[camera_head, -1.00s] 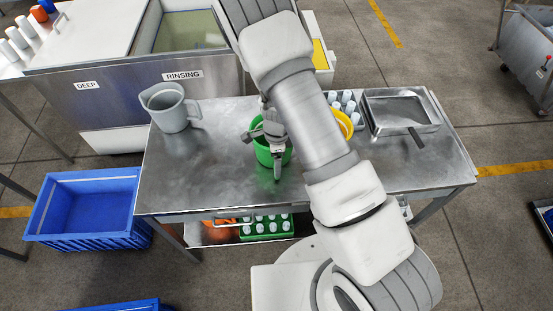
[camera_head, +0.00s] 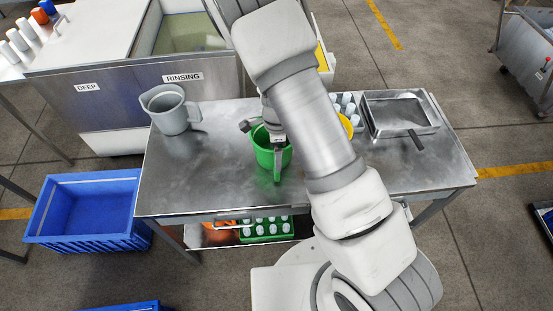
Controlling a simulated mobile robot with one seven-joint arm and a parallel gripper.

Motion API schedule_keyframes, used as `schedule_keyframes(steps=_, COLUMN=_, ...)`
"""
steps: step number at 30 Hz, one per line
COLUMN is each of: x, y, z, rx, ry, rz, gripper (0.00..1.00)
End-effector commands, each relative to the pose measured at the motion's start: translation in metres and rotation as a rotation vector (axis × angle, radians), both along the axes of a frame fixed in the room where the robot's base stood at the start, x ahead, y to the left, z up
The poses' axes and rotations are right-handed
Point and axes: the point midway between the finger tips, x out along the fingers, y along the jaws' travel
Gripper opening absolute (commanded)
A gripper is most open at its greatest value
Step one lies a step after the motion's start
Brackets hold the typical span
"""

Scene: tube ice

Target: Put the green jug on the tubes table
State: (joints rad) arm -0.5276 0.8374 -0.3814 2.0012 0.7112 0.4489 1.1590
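The green jug (camera_head: 263,157) stands upright on the steel table (camera_head: 220,180), left of my arm. My gripper (camera_head: 277,165) is at the jug. One finger points down in front of the jug's near right side. The other finger is hidden or hard to make out, so I cannot tell whether the gripper has closed on the jug. A rack of white tubes (camera_head: 346,103) stands at the back of the same table, partly behind my arm.
A grey jug (camera_head: 170,110) stands at the table's back left. A yellow item (camera_head: 346,124) is mostly behind my arm. A metal tray (camera_head: 400,113) sits on the right. A green tube rack (camera_head: 265,231) is below. Left is a blue crate (camera_head: 85,210); behind, the rinsing tank (camera_head: 187,76).

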Motion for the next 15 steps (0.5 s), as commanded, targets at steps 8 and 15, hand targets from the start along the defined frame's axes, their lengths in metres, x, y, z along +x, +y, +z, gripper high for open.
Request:
schedule_keyframes(steps=8, x=0.001, y=0.000, z=0.052, rx=0.001, ry=-0.002, rz=0.000, gripper=1.00)
schedule_keyframes(steps=15, x=0.000, y=0.000, z=0.066, rx=0.001, ry=0.001, rz=0.000, gripper=1.00)
